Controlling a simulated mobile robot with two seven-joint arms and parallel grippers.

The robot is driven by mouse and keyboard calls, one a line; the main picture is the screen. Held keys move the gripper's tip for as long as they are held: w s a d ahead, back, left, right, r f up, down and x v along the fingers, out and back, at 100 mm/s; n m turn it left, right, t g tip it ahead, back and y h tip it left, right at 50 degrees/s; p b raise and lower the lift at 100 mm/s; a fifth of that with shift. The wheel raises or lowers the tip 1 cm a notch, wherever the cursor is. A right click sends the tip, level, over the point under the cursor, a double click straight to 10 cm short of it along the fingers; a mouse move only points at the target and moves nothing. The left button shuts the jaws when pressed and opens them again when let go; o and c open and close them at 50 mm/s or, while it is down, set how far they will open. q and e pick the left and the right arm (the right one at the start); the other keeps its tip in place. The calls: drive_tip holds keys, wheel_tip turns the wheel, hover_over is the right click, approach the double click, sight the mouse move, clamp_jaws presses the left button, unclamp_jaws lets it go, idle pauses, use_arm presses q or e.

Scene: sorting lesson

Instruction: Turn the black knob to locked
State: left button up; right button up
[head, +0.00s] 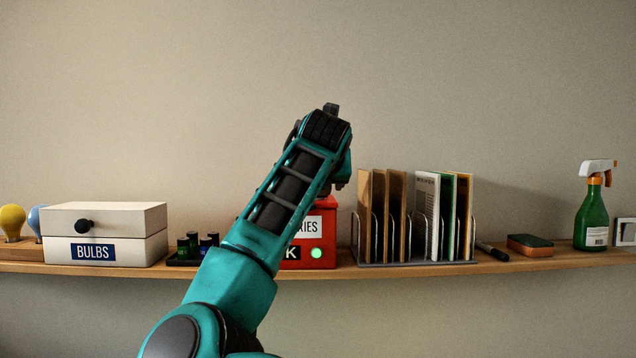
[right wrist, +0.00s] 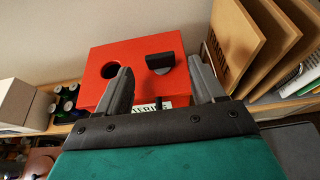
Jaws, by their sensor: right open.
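The black knob (right wrist: 160,62) is a bar-shaped handle on top of the red box (right wrist: 100,62) in the right wrist view, lying roughly crosswise in that picture. My right gripper (right wrist: 158,72) is open, with one finger to each side of the knob's place in the picture; I see no contact. In the head view the red box (head: 328,228) stands on the shelf, partly hidden by my right arm, and the knob is hidden. A green light (head: 316,253) glows on its front. My left gripper is not in view.
A round hole (right wrist: 109,70) is beside the knob. Batteries (head: 194,242) and the BULBS box (head: 103,234) stand left of the red box. A file rack (head: 415,263) stands close at its right. A marker, sponge and spray bottle (head: 591,217) are farther right.

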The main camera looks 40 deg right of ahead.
sight(319, 201)
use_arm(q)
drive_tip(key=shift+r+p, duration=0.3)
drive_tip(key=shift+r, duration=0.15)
use_arm(e)
drive_tip(key=shift+x, duration=2.05)
drive_tip(key=shift+c, duration=0.3)
